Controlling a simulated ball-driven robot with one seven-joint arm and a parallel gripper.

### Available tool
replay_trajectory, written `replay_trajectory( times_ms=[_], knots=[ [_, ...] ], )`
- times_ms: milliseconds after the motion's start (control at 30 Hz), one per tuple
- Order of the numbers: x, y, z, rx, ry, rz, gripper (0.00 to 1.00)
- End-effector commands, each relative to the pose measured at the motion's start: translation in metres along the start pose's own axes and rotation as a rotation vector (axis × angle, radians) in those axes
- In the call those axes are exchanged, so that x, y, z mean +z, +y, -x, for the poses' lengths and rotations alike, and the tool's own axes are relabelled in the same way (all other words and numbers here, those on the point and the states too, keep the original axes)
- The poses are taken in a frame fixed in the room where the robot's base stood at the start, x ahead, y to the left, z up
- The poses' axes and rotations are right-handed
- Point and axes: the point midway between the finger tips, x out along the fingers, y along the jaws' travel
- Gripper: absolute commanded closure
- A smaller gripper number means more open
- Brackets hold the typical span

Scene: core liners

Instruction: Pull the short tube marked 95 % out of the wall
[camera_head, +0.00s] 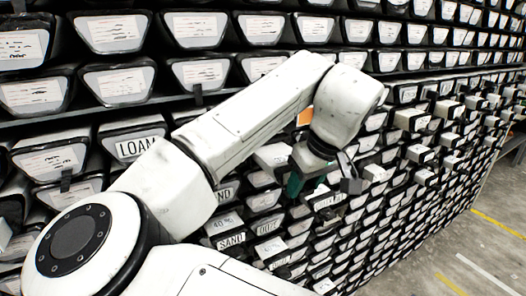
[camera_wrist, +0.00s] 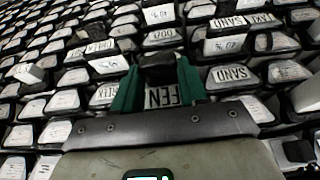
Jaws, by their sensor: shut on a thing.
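The wall is packed with tube ends, black-rimmed with pale labels. My gripper (camera_wrist: 158,80) has green fingers and is shut on a dark tube end (camera_wrist: 160,68) in the wrist view. In the head view my gripper (camera_head: 310,180) is up against the wall, right of the middle, and my arm hides part of the wall. No 95 % marking can be read clearly. A short tube with a percent label (camera_wrist: 224,45) sticks out right of the gripper; its figure is too small to be sure of.
Several other short tubes stick out, such as one in the wrist view (camera_wrist: 108,65) and one at the right in the head view (camera_head: 412,119). A "LOAM" tube (camera_head: 138,147) is at left. Open floor (camera_head: 465,240) lies at the right.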

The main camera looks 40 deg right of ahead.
Motion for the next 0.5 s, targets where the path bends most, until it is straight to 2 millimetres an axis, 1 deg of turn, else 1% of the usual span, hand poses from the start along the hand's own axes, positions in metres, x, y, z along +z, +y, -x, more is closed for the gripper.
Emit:
replay_trajectory(
  times_ms=[333, 500],
  knots=[
    [-0.0012, 0.0002, 0.0014, 0.002, 0.006, 0.001, 1.00],
    [0.0055, 0.0004, 0.0041, 0.002, 0.004, 0.000, 1.00]
  ],
)
